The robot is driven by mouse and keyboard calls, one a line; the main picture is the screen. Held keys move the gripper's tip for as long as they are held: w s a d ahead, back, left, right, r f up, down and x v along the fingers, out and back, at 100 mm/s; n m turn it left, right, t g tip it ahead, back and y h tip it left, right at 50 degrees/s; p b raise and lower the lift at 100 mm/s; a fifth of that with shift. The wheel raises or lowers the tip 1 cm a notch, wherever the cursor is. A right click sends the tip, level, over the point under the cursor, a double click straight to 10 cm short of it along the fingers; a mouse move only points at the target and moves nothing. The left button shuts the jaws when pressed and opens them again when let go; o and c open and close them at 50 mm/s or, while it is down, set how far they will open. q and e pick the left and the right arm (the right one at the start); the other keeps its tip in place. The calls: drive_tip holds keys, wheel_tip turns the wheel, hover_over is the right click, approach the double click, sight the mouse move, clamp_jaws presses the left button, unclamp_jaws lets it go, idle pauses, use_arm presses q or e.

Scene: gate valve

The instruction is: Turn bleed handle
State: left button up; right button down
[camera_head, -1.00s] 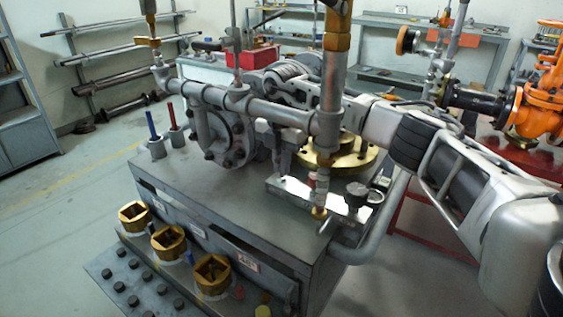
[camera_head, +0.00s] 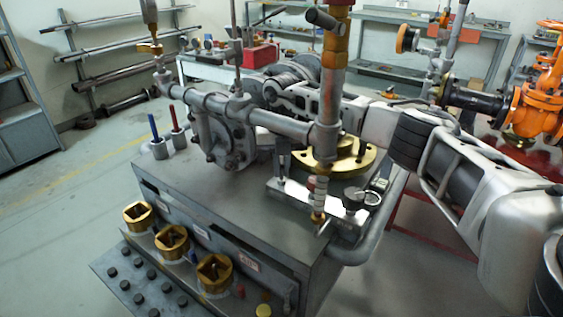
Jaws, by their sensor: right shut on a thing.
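My right arm comes in from the right and reaches behind the thick upright pipe (camera_head: 330,92). My right gripper (camera_head: 283,152) shows only in part, at the far side of this pipe and above the left end of a bright plate. It is shut on a small part taken to be the bleed handle; the contact is mostly hidden by the pipework. A brass flange (camera_head: 361,160) lies behind the foot of the upright pipe. A thin fitting with a brass tip (camera_head: 317,216) hangs at its lower end. My left gripper is out of view.
The steel bench (camera_head: 195,188) carries a long horizontal pipe (camera_head: 272,121) and a round flanged body. Several brass sockets (camera_head: 138,214) line the bench front. An orange valve (camera_head: 540,95) stands at right. The floor at left is free.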

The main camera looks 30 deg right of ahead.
sight(281, 159)
drive_tip(key=n, duration=0.4)
drive_tip(key=shift+r+p, duration=0.1)
drive_tip(key=shift+p, duration=0.25)
drive_tip(key=n, duration=0.4)
drive_tip(key=shift+n, duration=0.6)
drive_tip(key=c, duration=1.5)
unclamp_jaws()
wheel_tip(281, 159, up, 16)
